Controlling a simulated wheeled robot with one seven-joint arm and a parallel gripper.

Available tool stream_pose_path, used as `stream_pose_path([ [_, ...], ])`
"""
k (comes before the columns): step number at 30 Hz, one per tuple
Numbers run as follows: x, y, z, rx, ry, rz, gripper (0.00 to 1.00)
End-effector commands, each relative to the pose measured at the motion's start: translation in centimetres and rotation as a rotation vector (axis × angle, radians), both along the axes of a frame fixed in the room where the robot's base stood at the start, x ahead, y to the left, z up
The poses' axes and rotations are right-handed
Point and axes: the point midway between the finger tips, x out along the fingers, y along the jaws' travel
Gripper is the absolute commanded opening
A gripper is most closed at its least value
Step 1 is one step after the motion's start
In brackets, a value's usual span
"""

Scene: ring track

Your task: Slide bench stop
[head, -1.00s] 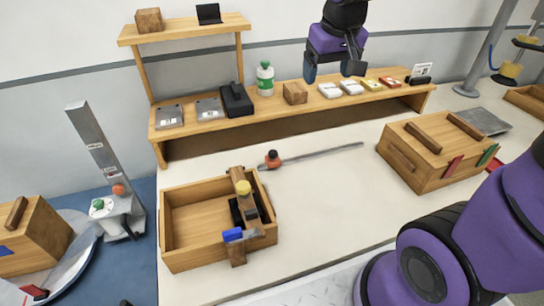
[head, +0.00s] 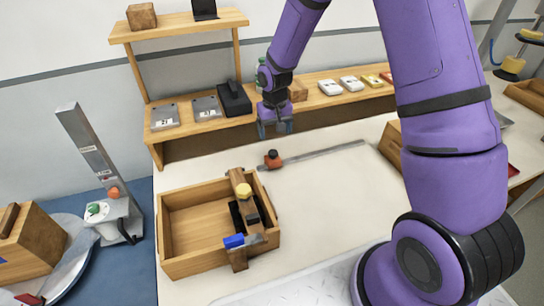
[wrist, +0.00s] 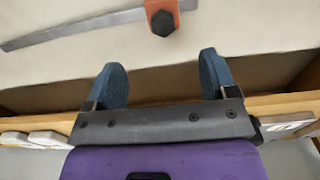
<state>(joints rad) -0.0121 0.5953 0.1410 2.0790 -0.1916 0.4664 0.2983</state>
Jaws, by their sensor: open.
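The bench stop is an orange block with a dark knob (head: 273,160), at the left end of a flat grey metal rail (head: 325,152) on the pale bench top. The stop also shows in the wrist view (wrist: 163,17), at the top edge and partly cut off, with the rail (wrist: 70,33) running left from it. My gripper (head: 275,130) is above and behind the stop, near the shelf front, pointing down.
An open wooden tray (head: 190,215) with a clamp-like fixture (head: 243,205) stands left of the stop. A wooden shelf (head: 208,133) behind carries boxes and a black device (head: 235,98). A wooden crate (head: 391,145) is partly hidden by my arm. The bench right of the stop is clear.

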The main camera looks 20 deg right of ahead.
Motion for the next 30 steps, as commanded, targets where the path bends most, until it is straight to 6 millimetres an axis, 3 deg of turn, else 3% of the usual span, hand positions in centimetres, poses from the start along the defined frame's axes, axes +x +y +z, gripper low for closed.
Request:
stream_pose_path([
  [11, 0.2, 0.3, -3.6, 0.005, 0.017, -0.002, 0.79],
  [24, 0.2, 0.3, -10.7, 0.005, 0.015, 0.0, 0.79],
  [30, 0.2, 0.3, -12.3, 0.005, 0.014, -0.002, 0.79],
])
